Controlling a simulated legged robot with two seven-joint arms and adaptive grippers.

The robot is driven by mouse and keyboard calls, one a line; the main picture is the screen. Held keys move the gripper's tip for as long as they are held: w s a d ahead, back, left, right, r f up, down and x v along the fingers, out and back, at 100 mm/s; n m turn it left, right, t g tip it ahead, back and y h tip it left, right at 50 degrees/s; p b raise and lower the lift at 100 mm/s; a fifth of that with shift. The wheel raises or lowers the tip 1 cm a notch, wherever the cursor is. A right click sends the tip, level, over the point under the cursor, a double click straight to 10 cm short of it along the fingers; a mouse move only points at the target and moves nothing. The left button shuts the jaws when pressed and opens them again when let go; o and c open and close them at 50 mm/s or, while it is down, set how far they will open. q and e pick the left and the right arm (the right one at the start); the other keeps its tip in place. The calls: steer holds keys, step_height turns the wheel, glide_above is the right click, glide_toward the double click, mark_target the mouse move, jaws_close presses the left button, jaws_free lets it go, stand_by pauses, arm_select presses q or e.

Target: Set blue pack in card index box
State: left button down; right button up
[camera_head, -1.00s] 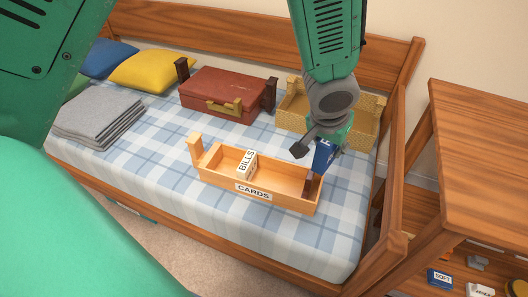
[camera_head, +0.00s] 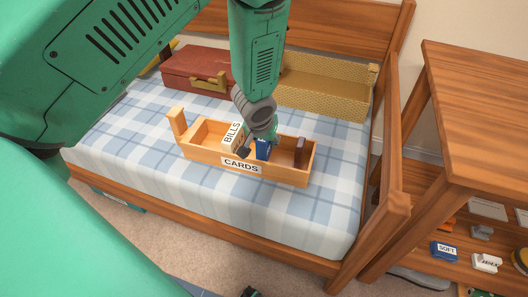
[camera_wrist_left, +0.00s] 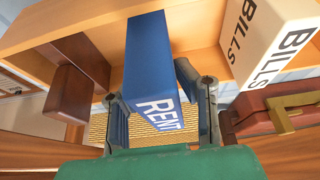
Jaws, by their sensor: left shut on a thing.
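The card index box (camera_head: 205,157) is a light wooden tray labelled CARDS on the bed. A white BILLS pack (camera_head: 232,135) stands in it left of centre. My left gripper (camera_head: 258,147) is over the box and shut on the blue pack (camera_head: 263,149), which is between the BILLS pack and the dark brown block (camera_head: 300,152). In the left wrist view the blue pack (camera_wrist_left: 152,60) reads RENT and sits between the two fingers. Its lower end is hidden behind the box's front wall in the head view, so I cannot tell whether it touches the floor.
A red suitcase (camera_head: 195,70) and a woven basket (camera_head: 325,90) stand behind the box on the checked bed (camera_head: 120,125). A wooden shelf unit (camera_head: 480,110) stands at the right, with a blue SOFT pack (camera_head: 444,251) on a lower shelf.

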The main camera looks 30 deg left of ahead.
arm_select(q)
steer(key=f, duration=0.1)
steer(key=f+b, duration=0.1)
steer(key=shift+d+f, duration=0.3)
steer(key=shift+a+f, duration=0.2)
steer(key=shift+f, duration=0.1)
steer(key=shift+a, duration=0.3)
steer(key=c, duration=1.2)
jaws_free()
steer(key=shift+a+f, duration=0.1)
steer(key=shift+a, duration=0.25)
steer(key=shift+s+d+r, duration=0.1)
steer(key=shift+d+r, duration=0.3)
steer(key=shift+d, duration=0.25)
steer(key=a+p+v, duration=0.1)
steer(key=p+v, duration=0.4)
steer(key=v, duration=0.6)
steer(key=s+d+f+m+g, duration=0.1)
steer(key=s+f, duration=0.4)
steer(key=s, duration=0.3)
steer(key=s+d+f+m+g, duration=0.1)
steer(key=s+f, duration=0.3)
steer(key=s, duration=0.5)
steer(key=s+f+m+g+h, duration=0.1)
steer(key=s+f, duration=0.4)
steer(key=s, duration=0.4)
steer(key=shift+d+f+m+g, duration=0.3)
steer(key=shift+d+m+g, duration=0.1)
